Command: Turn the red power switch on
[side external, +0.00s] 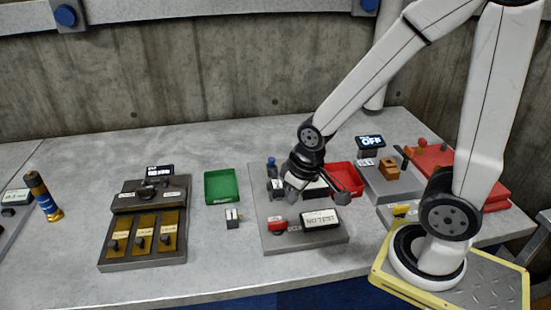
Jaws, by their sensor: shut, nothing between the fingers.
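A small red block-shaped control (277,225) sits at the front left of a grey panel (318,238) in the middle of the table. It looks like a switch, but I cannot read its label or tell its position. A labelled display (320,219) is just right of it. My gripper hides part of the panel.
A panel with yellow strips (146,237) stands farther left. A screen reading OFF (370,141) and a red device (462,172) stand at the right.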

